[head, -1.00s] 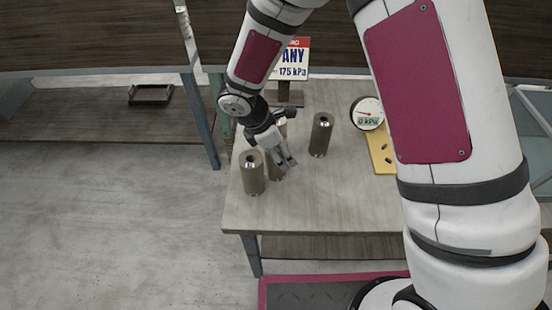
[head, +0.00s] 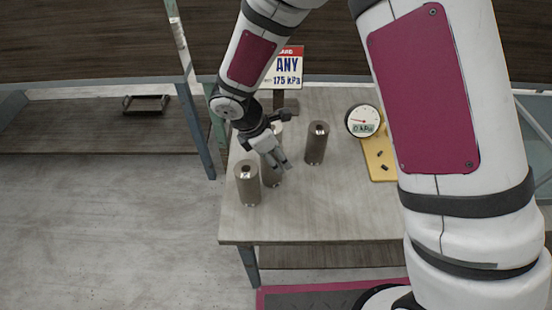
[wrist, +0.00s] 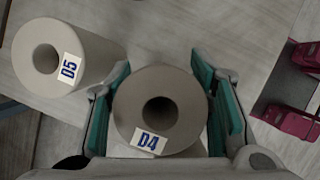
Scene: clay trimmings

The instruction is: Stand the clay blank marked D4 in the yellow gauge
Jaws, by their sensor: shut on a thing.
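The clay blank marked D4 (wrist: 160,110) is a grey-brown cylinder with a hole in its top, upright between my fingers in the wrist view. In the head view the D4 blank (head: 273,180) is partly hidden by my gripper (head: 275,162), which is shut on it over the table. I cannot tell whether its base touches the tabletop. The yellow gauge (head: 374,168) stands at the table's right, with a round dial (head: 362,121) reading 0 kPa. My arm hides part of its base.
The blank marked D5 (wrist: 72,57) stands close to D4; in the head view it is the front-left cylinder (head: 247,188). Another blank (head: 316,145) stands to the right, and one is partly hidden behind my gripper. A sign (head: 287,68) reads "ANY 175 kPa". The front of the table (head: 320,215) is clear.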

